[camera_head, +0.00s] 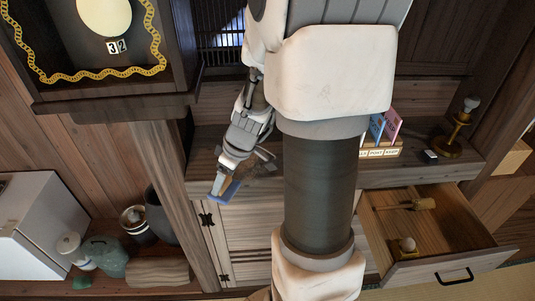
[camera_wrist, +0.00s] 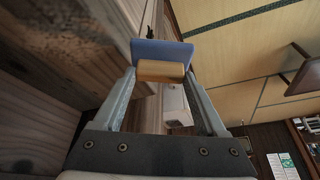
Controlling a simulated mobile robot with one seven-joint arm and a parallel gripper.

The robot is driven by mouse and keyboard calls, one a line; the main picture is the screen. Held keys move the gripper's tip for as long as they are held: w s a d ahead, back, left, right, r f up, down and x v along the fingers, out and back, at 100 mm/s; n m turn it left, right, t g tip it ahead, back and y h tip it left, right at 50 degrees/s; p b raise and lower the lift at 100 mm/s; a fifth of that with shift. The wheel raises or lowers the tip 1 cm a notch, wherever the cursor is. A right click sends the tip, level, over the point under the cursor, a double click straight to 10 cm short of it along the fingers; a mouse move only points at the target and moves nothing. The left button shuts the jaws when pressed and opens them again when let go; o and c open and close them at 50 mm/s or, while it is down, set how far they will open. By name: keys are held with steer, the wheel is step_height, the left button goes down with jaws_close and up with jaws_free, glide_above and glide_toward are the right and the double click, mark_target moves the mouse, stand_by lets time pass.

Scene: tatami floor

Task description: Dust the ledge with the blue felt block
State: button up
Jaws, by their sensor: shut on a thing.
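The blue felt block (camera_head: 229,191) has a blue pad and a pale wooden grip. My gripper (camera_head: 222,181) is shut on it at the ledge's front left edge. In the wrist view the blue pad (camera_wrist: 162,52) lies beyond the fingers, and the wooden grip is clamped between the fingertips (camera_wrist: 160,72). The wooden ledge (camera_head: 207,152) is the cabinet's top and runs behind my arm, which hides its middle. Grey mottled patches (camera_head: 264,168) show beside my gripper; I cannot tell what they are. Whether the pad touches the ledge is unclear.
A card holder (camera_head: 382,152) with pink and blue cards and a brass lamp (camera_head: 455,135) with a bulb stand on the ledge's right. Below, an open drawer (camera_head: 460,222) juts out. Jars and a green pot (camera_head: 106,256) stand on the lower left shelf.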

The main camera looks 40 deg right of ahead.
steer(key=w+a+f+m+h, duration=0.1)
steer(key=w+a+f+m, duration=0.1)
steer(key=a, duration=0.3)
steer(key=w+a+f+m+t+h, duration=0.1)
steer(key=w+a+f+m, duration=0.2)
steer(key=a+f, duration=0.1)
steer(key=shift+a+f, duration=0.4)
steer(key=shift+a, duration=0.15)
steer(key=shift+s, duration=0.5)
